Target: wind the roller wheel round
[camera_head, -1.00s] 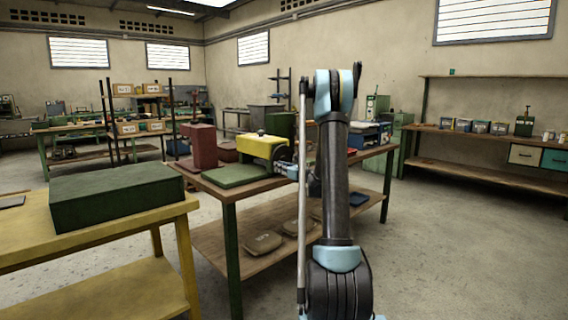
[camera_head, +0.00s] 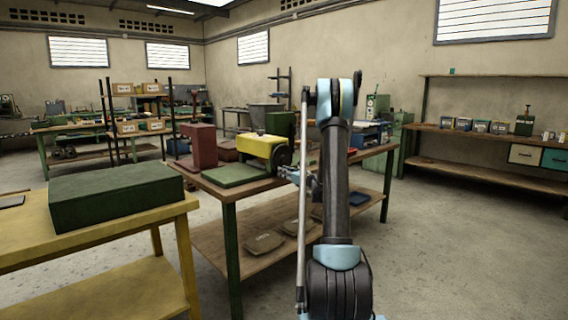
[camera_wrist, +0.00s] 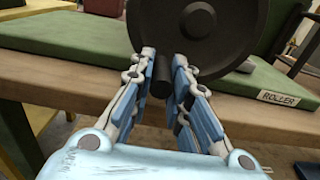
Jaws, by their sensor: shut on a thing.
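The dark roller wheel (camera_wrist: 235,35) fills the top of the wrist view, with a round hub at its centre. Its dark handle (camera_wrist: 163,84) sticks out low on the wheel's face. My gripper (camera_wrist: 164,60) is shut on this handle, one finger on each side. In the head view the wheel (camera_head: 283,154) is on the right end of the yellow roller machine (camera_head: 254,143), and my gripper (camera_head: 290,173) is at its lower edge, partly hidden by my arm. A label reading "ROLLER" (camera_wrist: 278,99) is at the right of the wrist view.
The machine stands on a wooden bench (camera_head: 222,187) with a green plate (camera_head: 234,176) and a red block (camera_head: 203,146). A yellow table with a green box (camera_head: 118,195) is at the left. Open floor (camera_head: 455,245) lies right of my arm.

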